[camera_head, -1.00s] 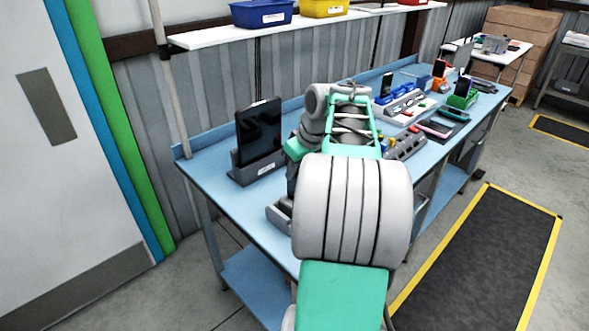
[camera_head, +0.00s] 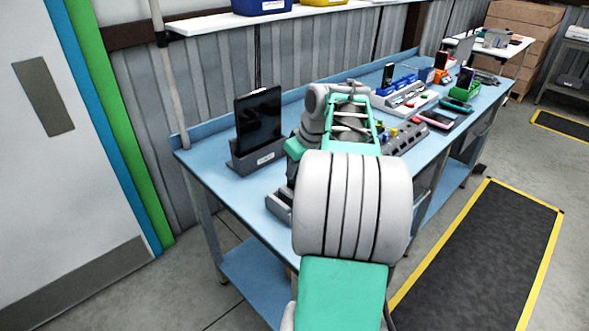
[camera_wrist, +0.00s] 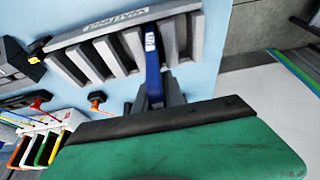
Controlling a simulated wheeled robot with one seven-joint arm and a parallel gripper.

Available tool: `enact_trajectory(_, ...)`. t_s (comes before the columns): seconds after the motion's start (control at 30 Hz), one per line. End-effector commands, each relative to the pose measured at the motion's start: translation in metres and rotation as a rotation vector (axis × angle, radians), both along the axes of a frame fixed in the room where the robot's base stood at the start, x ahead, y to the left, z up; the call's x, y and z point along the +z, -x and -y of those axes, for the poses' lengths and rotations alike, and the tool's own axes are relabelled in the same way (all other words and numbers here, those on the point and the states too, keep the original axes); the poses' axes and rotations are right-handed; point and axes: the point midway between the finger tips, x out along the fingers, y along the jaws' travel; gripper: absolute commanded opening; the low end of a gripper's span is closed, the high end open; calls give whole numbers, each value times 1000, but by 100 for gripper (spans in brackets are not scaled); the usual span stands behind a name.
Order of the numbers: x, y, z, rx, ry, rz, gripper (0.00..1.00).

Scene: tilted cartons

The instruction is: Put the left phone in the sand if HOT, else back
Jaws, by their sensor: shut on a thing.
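In the wrist view, my gripper (camera_wrist: 160,88) is shut on a narrow blue phone-like item (camera_wrist: 152,66), seen edge-on with a small white label. In the head view, my arm hides the gripper and item; part of the grey rack (camera_head: 279,205) shows at the bench's front edge. I cannot make out any sand or a HOT reading.
A dark tablet (camera_head: 258,122) stands in a grey holder at the left of the blue bench (camera_head: 205,165). A phone (camera_head: 464,78) in a green stand, a pink-edged phone (camera_head: 436,119) and a teal one (camera_head: 455,104) are farther right. Bins sit on the shelf above.

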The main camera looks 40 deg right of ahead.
Motion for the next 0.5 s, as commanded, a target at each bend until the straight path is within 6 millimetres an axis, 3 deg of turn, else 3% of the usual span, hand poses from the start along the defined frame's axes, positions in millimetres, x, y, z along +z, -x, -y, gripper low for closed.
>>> enact_trajectory(0.5,-5,0,0,0,1,1,0)
